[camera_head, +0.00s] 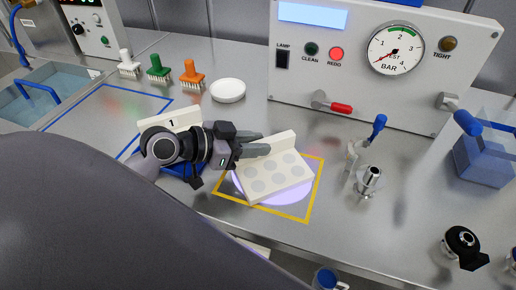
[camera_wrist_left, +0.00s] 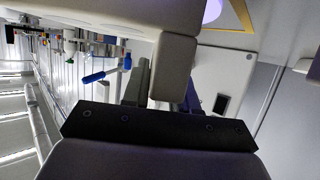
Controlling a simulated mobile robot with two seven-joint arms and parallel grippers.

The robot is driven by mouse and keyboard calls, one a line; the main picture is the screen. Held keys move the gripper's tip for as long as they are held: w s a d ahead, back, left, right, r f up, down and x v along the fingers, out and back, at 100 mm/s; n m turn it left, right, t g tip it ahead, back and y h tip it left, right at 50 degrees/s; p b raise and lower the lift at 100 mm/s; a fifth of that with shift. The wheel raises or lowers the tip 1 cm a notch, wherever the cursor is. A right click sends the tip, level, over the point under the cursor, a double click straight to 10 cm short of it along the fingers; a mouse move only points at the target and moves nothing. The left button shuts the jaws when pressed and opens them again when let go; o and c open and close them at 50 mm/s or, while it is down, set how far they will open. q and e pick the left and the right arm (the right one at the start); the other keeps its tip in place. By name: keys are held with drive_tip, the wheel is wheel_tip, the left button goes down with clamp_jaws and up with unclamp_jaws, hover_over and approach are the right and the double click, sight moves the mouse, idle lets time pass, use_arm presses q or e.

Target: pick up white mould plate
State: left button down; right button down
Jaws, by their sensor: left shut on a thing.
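The white mould plate (camera_head: 279,173), a pale slab with several round grey recesses and a raised wall along its back edge, is over the yellow-outlined square (camera_head: 308,215). It sits turned relative to the outline; I cannot tell whether it touches the surface. My left gripper (camera_head: 250,146) is shut on the plate's raised wall at its left end. In the left wrist view the pale wall block (camera_wrist_left: 174,68) is between the two fingers (camera_wrist_left: 165,88), and the slab (camera_wrist_left: 105,14) fills the top. My right gripper is not in view.
A lilac disc (camera_head: 296,197) of light shows under the plate. A white "1" plate (camera_head: 168,121) stands behind my left wrist. Brushes (camera_head: 185,74), a white dish (camera_head: 228,90) and a gauge panel (camera_head: 355,85) are behind. Metal fittings (camera_head: 369,181) stand close on the right.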

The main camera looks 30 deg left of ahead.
use_arm(q)
wheel_tip(320, 180, up, 20)
drive_tip(key=p, duration=0.3)
drive_tip(key=shift+f, duration=0.15)
drive_tip(key=shift+f, duration=0.1)
drive_tip(key=n+t+y, duration=0.2)
drive_tip(key=n+y, duration=0.4)
hover_over(270, 166)
drive_tip(key=f, duration=1.4)
drive_tip(key=shift+w+a+f, duration=0.15)
drive_tip(key=shift+w+f, duration=0.05)
drive_tip(key=shift+w, duration=0.05)
drive_tip(key=shift+s+d+f+y, duration=0.25)
drive_tip(key=shift+s+f+y, duration=0.1)
drive_tip(key=shift+y, duration=0.25)
drive_tip(key=shift+w+a+r, duration=0.1)
